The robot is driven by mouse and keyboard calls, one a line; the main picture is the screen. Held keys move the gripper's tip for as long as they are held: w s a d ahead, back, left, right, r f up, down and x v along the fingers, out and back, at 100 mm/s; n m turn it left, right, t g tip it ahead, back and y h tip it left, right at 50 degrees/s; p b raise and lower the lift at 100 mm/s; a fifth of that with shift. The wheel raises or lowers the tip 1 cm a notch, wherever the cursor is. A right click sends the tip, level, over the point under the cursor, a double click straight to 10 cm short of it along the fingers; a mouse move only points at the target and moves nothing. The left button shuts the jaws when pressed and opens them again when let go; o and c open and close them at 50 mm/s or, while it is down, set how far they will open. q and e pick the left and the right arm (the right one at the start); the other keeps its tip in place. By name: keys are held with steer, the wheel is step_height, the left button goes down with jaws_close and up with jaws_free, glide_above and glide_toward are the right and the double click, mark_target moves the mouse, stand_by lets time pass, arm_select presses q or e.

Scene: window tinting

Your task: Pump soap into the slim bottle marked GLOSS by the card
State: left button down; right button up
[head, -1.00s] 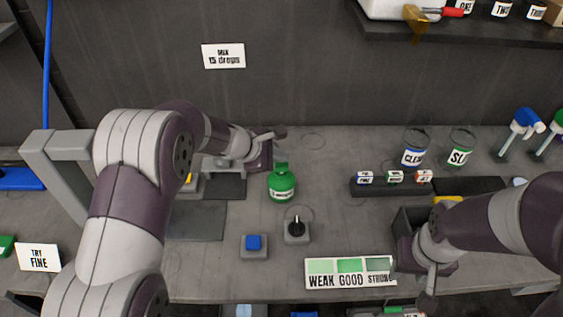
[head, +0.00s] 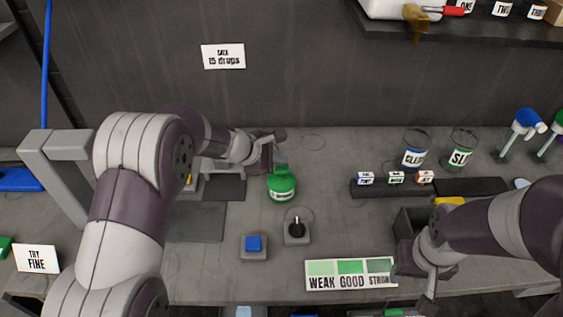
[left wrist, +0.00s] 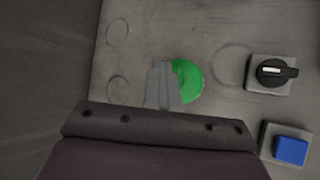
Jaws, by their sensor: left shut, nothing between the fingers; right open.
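A round green bottle (head: 282,188) with a white label stands mid-bench; its label is too small to read. My left gripper (head: 280,160) is shut and empty at the bottle's top. The left wrist view shows its fingertips (left wrist: 163,86) overlapping the green bottle (left wrist: 189,80); contact is unclear. The card (head: 223,56) on the back wall reads "MIX 15 drops". Several small labelled bottles (head: 396,177) stand in a dark rack; I cannot read GLOSS on any. My right gripper (head: 428,280) is open at the front right, partly hidden by its arm.
A blue button (head: 253,243) and a black knob (head: 297,227) sit in front of the green bottle. A WEAK GOOD STRONG strip (head: 350,274) lies at the front edge. Clear labelled cups (head: 415,152) and a blue-headed pump (head: 526,121) stand at the right.

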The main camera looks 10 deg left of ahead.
mark_target(279, 168)
arm_select(q)
steer(key=shift+r+p, duration=1)
steer(key=shift+r, duration=0.25)
steer(key=shift+r+p, duration=0.35)
steer(key=shift+r, duration=0.05)
steer(key=shift+r+p, duration=1.6)
steer(key=shift+r, duration=0.5)
